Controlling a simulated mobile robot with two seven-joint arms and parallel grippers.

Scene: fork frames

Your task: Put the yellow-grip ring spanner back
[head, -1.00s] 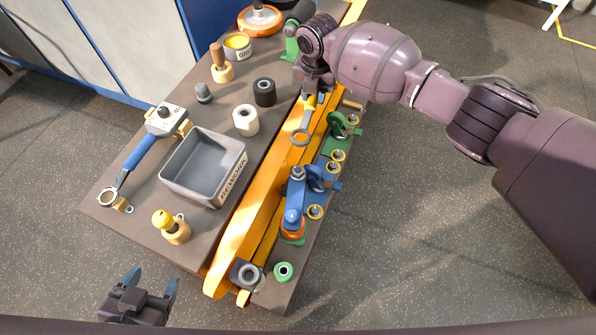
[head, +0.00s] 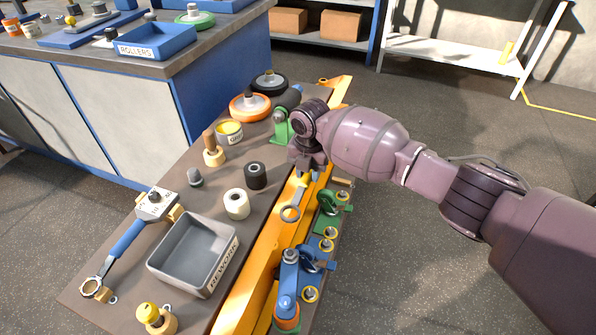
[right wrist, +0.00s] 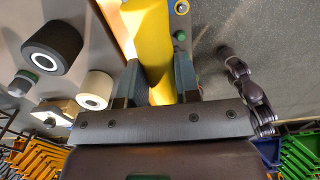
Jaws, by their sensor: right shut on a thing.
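The yellow-grip ring spanner (head: 290,213) shows in the head view with its grey ring end toward me, over the orange fork frame (head: 253,278). My right gripper (head: 302,176) is shut on its yellow grip, which is mostly hidden by the jaws. In the right wrist view, yellow shows between the two fingers (right wrist: 159,88). I cannot tell whether the spanner touches the frame below. My left gripper is out of view.
On the bench left of the frame are a grey tray (head: 162,272), a cream roller (head: 236,205), a black roller (head: 256,176) and a blue-handled wrench (head: 127,240). Blue and green fixtures (head: 288,280) line the right side. A blue cabinet (head: 225,85) stands behind.

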